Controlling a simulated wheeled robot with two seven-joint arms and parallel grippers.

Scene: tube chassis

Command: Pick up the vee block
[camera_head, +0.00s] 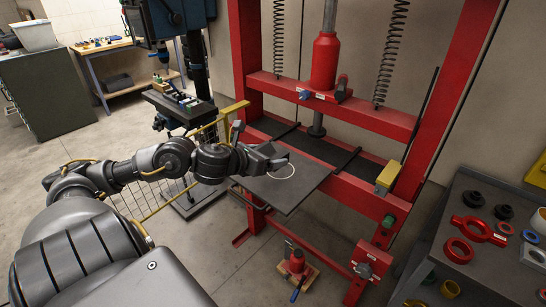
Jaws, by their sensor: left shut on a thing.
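My left gripper (275,159) is shut on a small dark grey piece over a dark flat plate at the front of the red press. The piece fits the vee block, but it blends with the dark jaws and its shape is hard to make out. I cannot tell whether the held piece touches the plate. My right gripper is not in view.
The dark plate (288,193) juts from the red press (370,196). A dark bench (487,240) at right holds rings and bushings. A drill press (175,100) stands behind my left arm.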

